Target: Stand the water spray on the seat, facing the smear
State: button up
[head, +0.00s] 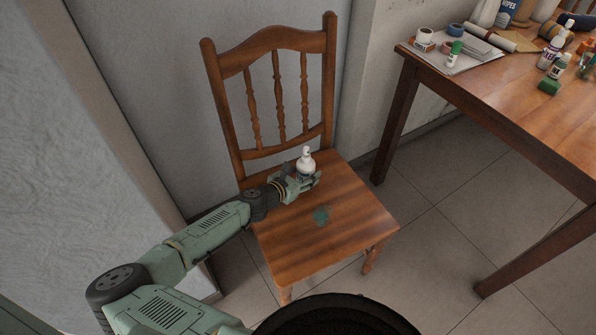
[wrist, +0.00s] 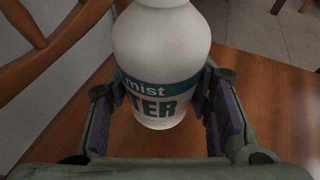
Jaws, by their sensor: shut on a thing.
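The water spray (head: 306,162) is a white bottle, upright at the back part of the wooden chair seat (head: 350,205). My gripper (head: 305,181) is shut on it, with a finger on each side of its lower body. In the wrist view the bottle (wrist: 160,60) stands between the purple finger pads, and its label reads "mist" and "TER". I cannot tell whether its base touches the seat. The smear (head: 321,215) is a teal patch on the seat, in front of the bottle in the head view. The nozzle's direction is too small to tell.
The chair's back (head: 275,95) rises behind the bottle, close to a grey wall. A wooden table (head: 500,90) with bottles, tape rolls and papers stands at the right. The seat's front and right are clear apart from the smear.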

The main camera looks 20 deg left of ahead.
aim_at(298, 174)
jog(key=w+a, duration=0.2)
jog(key=a, duration=0.1)
jog(key=shift+w+a+f, duration=0.1)
jog(key=shift+w+f, duration=0.1)
jog(key=shift+w, duration=0.05)
jog(key=shift+f+p, duration=0.4)
jog(key=shift+f, duration=1.35)
jog(key=shift+f, duration=0.1)
jog(key=o, duration=1.3)
